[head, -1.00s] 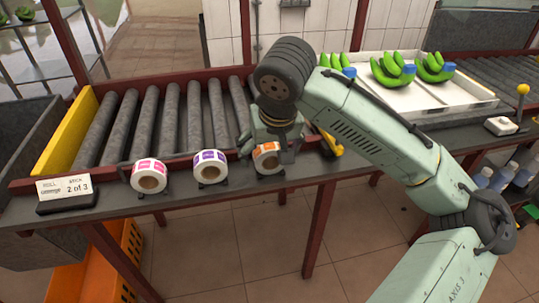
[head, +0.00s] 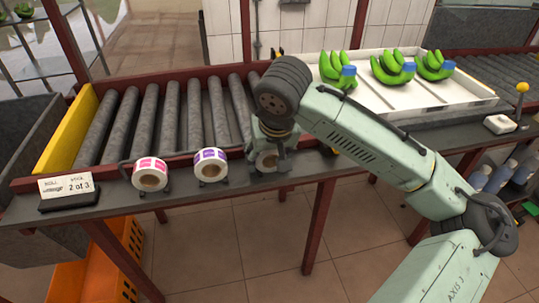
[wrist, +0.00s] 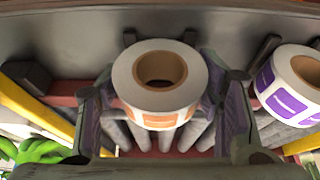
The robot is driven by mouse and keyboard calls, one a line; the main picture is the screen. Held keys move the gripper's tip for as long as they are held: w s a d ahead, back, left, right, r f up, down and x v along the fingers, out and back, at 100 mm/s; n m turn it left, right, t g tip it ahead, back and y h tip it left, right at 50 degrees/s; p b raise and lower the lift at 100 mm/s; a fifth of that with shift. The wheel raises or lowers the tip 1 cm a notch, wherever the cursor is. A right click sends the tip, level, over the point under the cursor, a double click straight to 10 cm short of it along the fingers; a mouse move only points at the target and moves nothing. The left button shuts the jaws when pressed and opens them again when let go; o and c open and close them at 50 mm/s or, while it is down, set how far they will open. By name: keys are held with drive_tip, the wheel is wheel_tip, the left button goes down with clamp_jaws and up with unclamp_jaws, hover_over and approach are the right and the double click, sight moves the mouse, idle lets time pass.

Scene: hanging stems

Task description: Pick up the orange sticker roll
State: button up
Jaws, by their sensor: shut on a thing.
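The orange sticker roll (wrist: 158,118) is a white ring with a brown cardboard core and an orange label band. In the wrist view it sits between the two fingers of my gripper (wrist: 163,92), which is shut on it. In the head view my gripper (head: 270,148) hangs over the roll's place at the front of the bench. It hides most of the roll (head: 266,161), including the orange label. I cannot tell whether the roll is clear of its holder.
A purple roll (head: 210,165) and a pink roll (head: 150,174) stand to the left. A sign (head: 66,187) reads "2 of 3". Rollers (head: 182,120) lie behind. A white tray (head: 405,99) with green bananas (head: 392,68) is at the right. An orange crate (head: 130,240) is below.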

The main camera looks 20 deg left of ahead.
drive_tip(key=c, duration=0.6)
drive_tip(key=shift+r, duration=0.1)
